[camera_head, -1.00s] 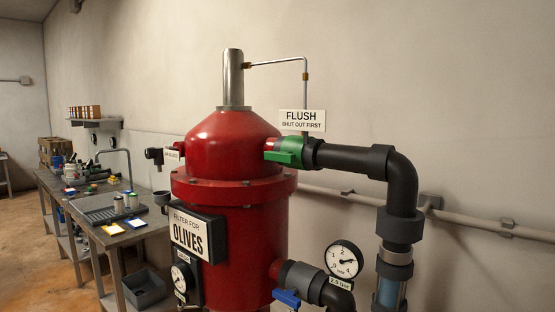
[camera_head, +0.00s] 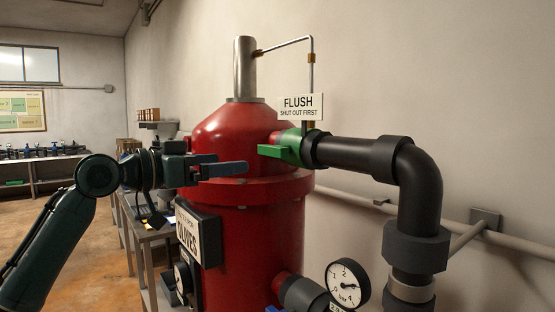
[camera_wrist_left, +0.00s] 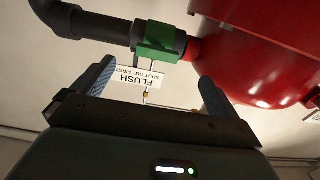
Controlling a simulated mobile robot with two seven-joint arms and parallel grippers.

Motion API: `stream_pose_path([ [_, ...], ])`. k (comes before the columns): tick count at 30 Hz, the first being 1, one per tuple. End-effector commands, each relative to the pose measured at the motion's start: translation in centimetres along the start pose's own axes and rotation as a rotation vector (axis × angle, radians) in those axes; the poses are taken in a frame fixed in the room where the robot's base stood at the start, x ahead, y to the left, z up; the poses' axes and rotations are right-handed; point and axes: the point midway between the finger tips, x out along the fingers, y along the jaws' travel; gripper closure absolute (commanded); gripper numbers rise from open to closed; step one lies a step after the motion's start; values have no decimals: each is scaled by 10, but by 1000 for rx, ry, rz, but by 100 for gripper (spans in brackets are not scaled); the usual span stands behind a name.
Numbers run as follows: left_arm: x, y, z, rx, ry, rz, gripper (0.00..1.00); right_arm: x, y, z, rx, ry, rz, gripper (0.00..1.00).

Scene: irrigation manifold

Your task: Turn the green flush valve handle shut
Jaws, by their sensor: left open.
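The green flush valve (camera_head: 291,142) sits at the upper right of the red filter tank (camera_head: 245,135), on the black pipe below the white FLUSH sign (camera_head: 301,107). Its green handle (camera_head: 275,151) points left along the pipe line, in front of the tank. My left gripper (camera_head: 232,164) is open and empty, left of the handle and apart from it, in front of the tank. In the left wrist view the green valve (camera_wrist_left: 160,40) shows beyond and between the spread blue fingers (camera_wrist_left: 157,72). My right gripper is not in view.
The black pipe (camera_head: 360,153) runs right from the valve and bends down. A thin metal tube (camera_head: 312,60) rises behind the sign. A pressure gauge (camera_head: 347,284) is at the lower right. Open space lies in front of the tank.

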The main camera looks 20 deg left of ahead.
Motion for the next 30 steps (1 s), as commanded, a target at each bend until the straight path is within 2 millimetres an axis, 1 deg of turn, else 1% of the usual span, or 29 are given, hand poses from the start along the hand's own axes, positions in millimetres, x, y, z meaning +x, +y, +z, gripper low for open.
stream_pose_path([
  [1,-4,0,-8,6,7,2,2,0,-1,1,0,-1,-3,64],
  [3,-5,1,-13,6,11,8,2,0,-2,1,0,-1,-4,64],
  [5,-3,2,-15,6,12,10,2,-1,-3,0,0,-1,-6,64],
  [7,5,2,-16,5,13,12,2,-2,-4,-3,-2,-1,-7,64],
  [11,28,3,-18,5,13,13,2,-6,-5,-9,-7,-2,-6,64],
  [15,58,3,-18,3,13,13,2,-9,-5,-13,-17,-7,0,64],
  [21,97,4,-18,4,13,12,2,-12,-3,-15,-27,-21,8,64],
  [25,114,3,-17,5,12,10,2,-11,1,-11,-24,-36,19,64],
  [30,124,3,-16,6,12,9,2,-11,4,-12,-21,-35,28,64],
])
